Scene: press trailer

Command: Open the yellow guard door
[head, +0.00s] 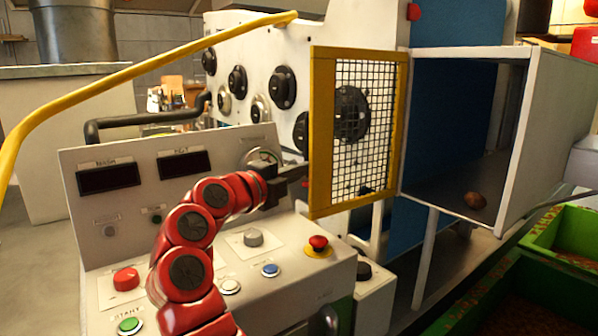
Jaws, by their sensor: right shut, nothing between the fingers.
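The yellow guard door (321,135) is a yellow frame with black wire mesh. It stands swung out to the left of the white press box (517,140), joined at the box's left front edge. The box's front is open and its dark inside shows, with a small brown lump (475,200) on its floor. My right gripper (303,171) is shut and empty at the door's free left edge, at about mid height. I cannot tell whether its tips touch the frame. My left gripper is not in view.
A control panel with buttons and a red emergency stop (318,243) lies below my right arm. A yellow rail (130,72) crosses the upper left. Green bins (520,290) stand at the lower right. Round black knobs show behind the door.

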